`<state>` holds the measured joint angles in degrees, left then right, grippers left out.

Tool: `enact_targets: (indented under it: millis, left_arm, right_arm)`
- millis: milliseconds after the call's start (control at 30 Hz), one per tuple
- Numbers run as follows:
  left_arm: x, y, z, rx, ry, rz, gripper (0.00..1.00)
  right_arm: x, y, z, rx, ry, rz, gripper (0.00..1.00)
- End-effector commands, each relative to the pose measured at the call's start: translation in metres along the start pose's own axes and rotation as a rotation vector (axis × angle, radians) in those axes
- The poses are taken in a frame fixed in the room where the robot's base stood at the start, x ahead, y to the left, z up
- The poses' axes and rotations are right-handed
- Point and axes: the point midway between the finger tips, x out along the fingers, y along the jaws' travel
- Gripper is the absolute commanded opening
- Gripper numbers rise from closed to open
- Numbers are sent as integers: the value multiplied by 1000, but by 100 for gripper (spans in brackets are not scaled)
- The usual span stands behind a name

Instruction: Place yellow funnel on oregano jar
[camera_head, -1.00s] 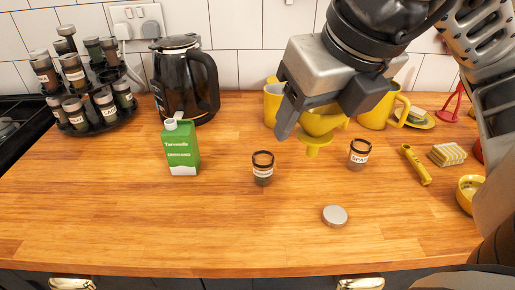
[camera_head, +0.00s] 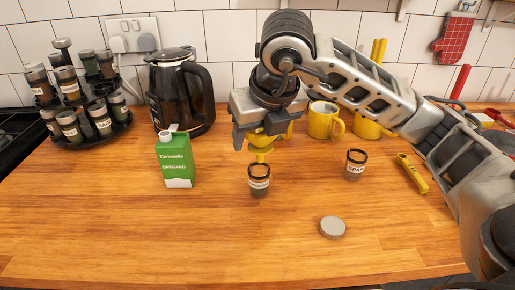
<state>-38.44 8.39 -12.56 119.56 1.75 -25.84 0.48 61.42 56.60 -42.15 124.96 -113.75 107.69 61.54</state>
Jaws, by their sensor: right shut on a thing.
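My right gripper (camera_head: 257,134) is shut on the yellow funnel (camera_head: 262,143) and holds it spout down. The funnel sits over a small open glass jar (camera_head: 259,182) with a dark rim and a white label. The spout tip is at or just above the jar's mouth; I cannot tell whether they touch. The label is too small to read. A second small open jar (camera_head: 355,166) with a dark rim stands to the right. My left gripper is not in view.
A grey lid (camera_head: 332,227) lies on the wooden counter (camera_head: 130,235). A black kettle (camera_head: 180,95) and a spice rack (camera_head: 95,120) stand at the back left. Yellow mugs (camera_head: 325,122) stand behind, and a yellow tool (camera_head: 411,173) lies right. The front counter is mostly clear.

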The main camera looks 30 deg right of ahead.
Motion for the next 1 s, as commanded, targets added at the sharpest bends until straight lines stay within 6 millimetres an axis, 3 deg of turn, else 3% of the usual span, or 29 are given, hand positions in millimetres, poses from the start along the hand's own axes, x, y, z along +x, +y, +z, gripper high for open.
enact_targets:
  millis: [233,800,833,867,900,1000]
  left_arm:
    - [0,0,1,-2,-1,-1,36]
    - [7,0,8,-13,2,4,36]
    - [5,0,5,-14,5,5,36]
    - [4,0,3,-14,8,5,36]
    - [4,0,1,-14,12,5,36]
    - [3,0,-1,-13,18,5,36]
  right_arm:
    - [33,-1,-10,-1,5,-3,38]
    - [44,0,-15,-1,2,0,38]
    - [42,0,-14,-1,2,0,68]
    - [42,0,-14,-1,2,0,76]
    - [42,0,-14,-1,2,0,81]
    - [42,0,-14,-1,2,0,81]
